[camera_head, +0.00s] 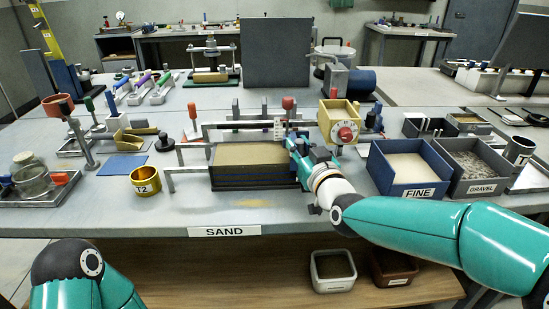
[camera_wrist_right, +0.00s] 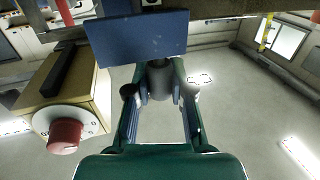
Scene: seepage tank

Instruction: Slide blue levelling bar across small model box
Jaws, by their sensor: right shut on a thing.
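The small model box (camera_head: 252,181) stands at the middle of the table in the head view, dark-walled and filled with level-looking tan sand (camera_head: 252,154). My right gripper (camera_head: 293,143) is at the box's right end. In the right wrist view my right gripper (camera_wrist_right: 160,68) is shut on the blue levelling bar (camera_wrist_right: 137,38), a flat blue plate across its fingertips. In the head view the gripper mostly hides the bar, and I cannot tell whether it touches the sand. Of my left arm, only a link shows at bottom left; its gripper is out of frame.
A yellow box with a red knob (camera_head: 346,132) stands close behind my right gripper. The FINE bin (camera_head: 408,191) and GRAVEL bin (camera_head: 480,187) are to the right. A brass T2 cup (camera_head: 145,181) and a glass jar (camera_head: 32,178) are left. The front strip of table is mostly clear.

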